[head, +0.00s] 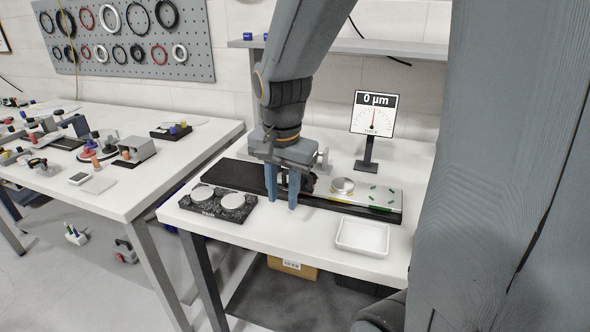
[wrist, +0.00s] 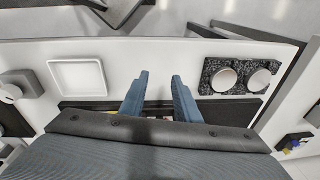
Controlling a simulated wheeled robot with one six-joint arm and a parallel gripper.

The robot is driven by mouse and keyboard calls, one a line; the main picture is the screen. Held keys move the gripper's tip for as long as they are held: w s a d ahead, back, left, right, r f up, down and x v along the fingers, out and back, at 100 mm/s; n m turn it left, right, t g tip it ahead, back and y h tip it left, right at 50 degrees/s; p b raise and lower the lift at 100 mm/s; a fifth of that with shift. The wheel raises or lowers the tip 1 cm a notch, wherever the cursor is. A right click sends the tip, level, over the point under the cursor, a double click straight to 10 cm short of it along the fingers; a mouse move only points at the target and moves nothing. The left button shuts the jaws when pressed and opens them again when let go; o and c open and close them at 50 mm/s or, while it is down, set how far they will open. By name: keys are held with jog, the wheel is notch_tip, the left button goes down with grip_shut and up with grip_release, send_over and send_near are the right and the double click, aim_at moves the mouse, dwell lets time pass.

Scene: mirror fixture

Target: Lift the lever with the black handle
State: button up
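The fixture is a long dark base (head: 233,176) on the white table, with a metal plate (head: 364,200) at its right end carrying a round metal disc (head: 342,186). Dark parts (head: 308,182) show just behind and right of my gripper; I cannot tell if they include the lever's black handle. My gripper (head: 282,203) points down in front of the fixture's middle. In the wrist view my gripper (wrist: 160,75) has its two blue fingers apart, with only white table between the tips. Most of the fixture is hidden behind the gripper body there.
A speckled block with two white discs (head: 208,209) lies left of my gripper. An empty white tray (head: 362,236) lies at the front right. A gauge display (head: 374,115) reading 0 µm stands behind the fixture. A second table (head: 130,195) with several parts stands left.

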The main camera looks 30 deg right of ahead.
jog(key=w+d+r+m+h+b, duration=0.1)
jog(key=w+d+r+m+b, duration=0.4)
jog(key=m, duration=1.2)
jog(key=shift+w+d+f+p, duration=0.45)
jog(key=shift+w+f, duration=0.1)
jog(key=shift+f, duration=0.2)
jog(key=shift+w+d+f+p, duration=0.35)
jog(key=shift+w+f+p, duration=0.2)
jog(key=shift+f, duration=0.15)
jog(key=shift+w+d+f+p, duration=0.4)
jog(key=shift+w+f, duration=0.15)
jog(key=shift+f, duration=0.2)
grip_shut()
